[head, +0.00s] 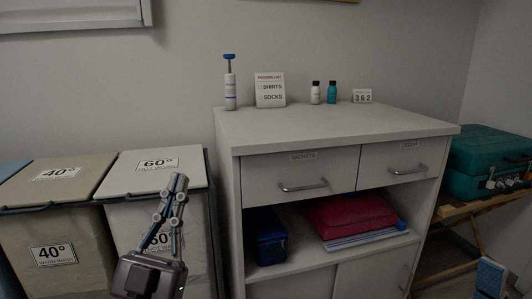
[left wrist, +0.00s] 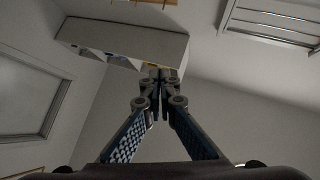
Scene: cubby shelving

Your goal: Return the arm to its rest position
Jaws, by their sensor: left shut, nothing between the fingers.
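My left gripper (head: 180,180) points up in the head view, in front of the pale 60° laundry bin (head: 127,187). Its fingers are shut with nothing between them, left of the white cabinet (head: 227,190) and apart from it. In the left wrist view the fingertips (left wrist: 161,74) meet near the middle, with ceiling and walls behind. A small blue-and-grey piece (head: 490,278) shows at the lower right of the head view. It may be part of my right gripper, but I cannot tell.
On the cabinet top stand a blue-topped pump bottle (head: 230,90), a sign (head: 270,90), two small bottles (head: 316,93) (head: 332,92) and a number block (head: 362,96). The front of the top is clear. A teal case (head: 480,165) stands on a wooden stand at right.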

